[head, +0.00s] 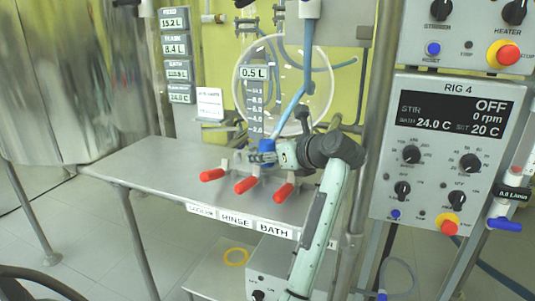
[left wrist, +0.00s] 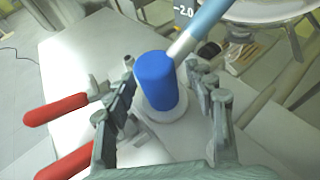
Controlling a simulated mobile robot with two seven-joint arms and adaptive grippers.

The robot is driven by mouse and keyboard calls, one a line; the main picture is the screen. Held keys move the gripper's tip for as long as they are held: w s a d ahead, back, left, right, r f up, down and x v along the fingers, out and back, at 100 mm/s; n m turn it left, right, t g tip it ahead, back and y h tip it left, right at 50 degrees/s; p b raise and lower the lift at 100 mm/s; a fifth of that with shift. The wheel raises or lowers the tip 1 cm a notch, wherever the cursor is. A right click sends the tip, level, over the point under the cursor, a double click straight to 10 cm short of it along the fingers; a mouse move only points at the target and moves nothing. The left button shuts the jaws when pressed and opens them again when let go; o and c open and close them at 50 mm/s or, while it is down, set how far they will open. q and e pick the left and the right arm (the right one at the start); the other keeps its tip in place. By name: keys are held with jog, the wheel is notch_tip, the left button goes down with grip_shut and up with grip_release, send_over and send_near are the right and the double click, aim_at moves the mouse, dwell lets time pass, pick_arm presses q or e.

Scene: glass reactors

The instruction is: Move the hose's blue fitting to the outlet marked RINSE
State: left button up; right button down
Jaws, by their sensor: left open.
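The blue fitting (head: 266,146) is on the lower end of the light-blue hose (head: 292,103), above the metal bench. In the left wrist view the fitting (left wrist: 157,80) is upright over a pale round base (left wrist: 163,110); I cannot tell which outlet this is. My left gripper (head: 272,153) is open, with one finger on each side of the fitting in the left wrist view (left wrist: 165,105). Any contact is unclear. The RINSE label (head: 235,219) is on the bench's front edge, between the COOLING label (head: 200,211) and the BATH label (head: 275,230). My right gripper is not in view.
Three red valve handles (head: 246,184) stick out toward the bench front. A round glass vessel (head: 310,85) with a 0.5 L scale is behind the hose. The RIG 4 control panel (head: 450,150) stands at the right. The bench's left part (head: 140,165) is clear.

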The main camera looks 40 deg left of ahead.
pick_arm(q)
jog(key=shift+d, duration=0.1)
jog(key=v, duration=1.1)
jog(key=shift+s+d+r, duration=0.1)
jog(key=shift+d+r, duration=0.1)
jog(key=shift+d, duration=0.15)
jog(key=shift+s, duration=0.1)
